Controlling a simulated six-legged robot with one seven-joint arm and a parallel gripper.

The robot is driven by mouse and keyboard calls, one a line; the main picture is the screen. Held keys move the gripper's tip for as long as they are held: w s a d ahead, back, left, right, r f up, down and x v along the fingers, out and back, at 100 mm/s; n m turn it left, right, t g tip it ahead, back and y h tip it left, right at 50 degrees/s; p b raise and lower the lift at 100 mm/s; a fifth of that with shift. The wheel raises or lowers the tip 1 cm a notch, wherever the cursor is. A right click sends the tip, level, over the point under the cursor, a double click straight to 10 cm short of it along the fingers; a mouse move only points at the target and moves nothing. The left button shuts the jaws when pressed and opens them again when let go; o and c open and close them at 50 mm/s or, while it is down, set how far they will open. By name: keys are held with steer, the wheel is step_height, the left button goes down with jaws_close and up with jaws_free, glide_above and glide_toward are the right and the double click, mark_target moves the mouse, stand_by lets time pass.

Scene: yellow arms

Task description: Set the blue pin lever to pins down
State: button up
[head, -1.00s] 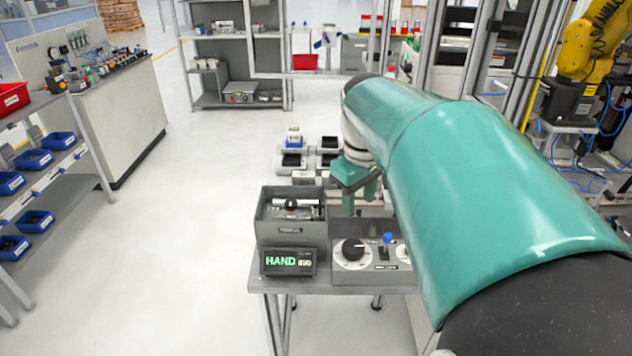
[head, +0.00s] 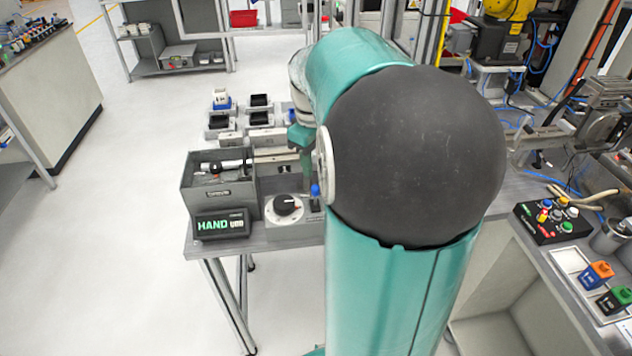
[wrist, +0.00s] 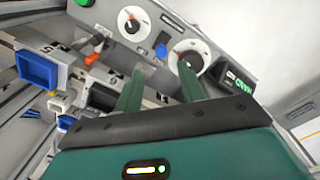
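The blue pin lever shows as a blue knob (head: 315,190) on a grey control panel (head: 290,232) in the head view, beside a black dial. In the wrist view the blue knob (wrist: 161,50) stands on the panel between two dials, beyond the gap between my fingertips. My gripper (wrist: 160,70) is open, with its two green fingers apart and nothing between them. In the head view my gripper (head: 304,165) is behind the knob, partly hidden by my arm. The lever's labels are too small to read, and I cannot tell its setting. No contact with it is visible.
A display reading HAND (head: 222,223) and a grey bin (head: 220,185) stand left of the panel. In the wrist view an orange lever (wrist: 95,41) and a blue tray (wrist: 38,68) lie left. A black button box (head: 546,219) is on the right bench. Floor is clear at left.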

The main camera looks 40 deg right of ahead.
mark_target(315, 195)
step_height(315, 195, down, 8)
steer(key=shift+r, duration=0.25)
jaws_close()
